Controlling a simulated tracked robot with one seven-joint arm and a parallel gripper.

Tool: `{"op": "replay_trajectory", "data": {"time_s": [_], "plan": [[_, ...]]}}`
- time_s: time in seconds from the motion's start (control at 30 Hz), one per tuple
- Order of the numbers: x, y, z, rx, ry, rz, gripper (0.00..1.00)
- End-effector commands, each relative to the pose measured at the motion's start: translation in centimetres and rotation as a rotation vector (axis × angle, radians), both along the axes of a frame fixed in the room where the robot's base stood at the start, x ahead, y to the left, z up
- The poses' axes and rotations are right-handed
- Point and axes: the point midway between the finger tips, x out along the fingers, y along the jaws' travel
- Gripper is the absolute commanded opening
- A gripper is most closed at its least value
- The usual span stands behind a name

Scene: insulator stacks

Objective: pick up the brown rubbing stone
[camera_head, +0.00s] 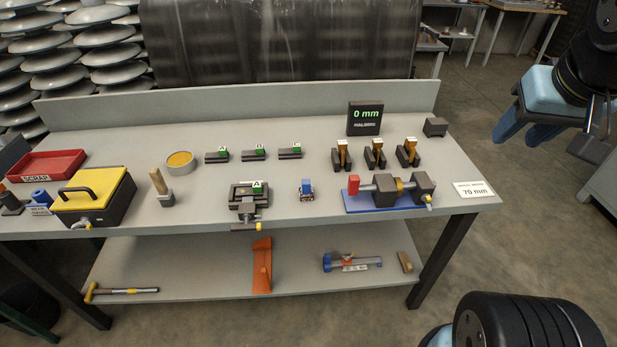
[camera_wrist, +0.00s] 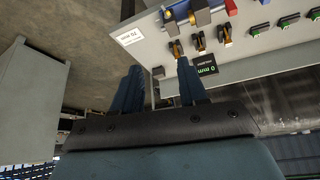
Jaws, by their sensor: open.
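A small brown block (camera_head: 404,262), which looks like the rubbing stone, lies at the right end of the workbench's lower shelf (camera_head: 210,280), close to the right front leg. It is not seen in the wrist view. My gripper (camera_head: 530,139) is up at the right in the head view, beyond the bench's right end and well apart from the block. Its two blue fingers are spread and empty. They also show in the wrist view (camera_wrist: 158,66), with the bench top beyond them, seen upside down.
On the shelf beside the block lie a blue clamp-like tool (camera_head: 350,263), an orange bracket (camera_head: 262,265) and a yellow-headed hammer (camera_head: 122,291). The bench top (camera_head: 330,210) overhangs the shelf and carries a vise, a blue-based fixture (camera_head: 390,195) and several small blocks.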

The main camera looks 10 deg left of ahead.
Motion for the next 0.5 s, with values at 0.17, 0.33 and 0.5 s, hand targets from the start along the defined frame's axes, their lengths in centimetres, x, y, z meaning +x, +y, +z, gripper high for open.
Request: {"op": "replay_trajectory", "data": {"time_s": [0.17, 0.33, 0.5], "plan": [[0.0, 0.0, 0.0, 0.002, 0.001, 0.001, 0.5], [1.1, 0.5, -0.3, 0.03, 0.013, 0.021, 0.67], [3.5, 0.6, -1.3, 0.091, 0.043, 0.063, 0.72]]}}
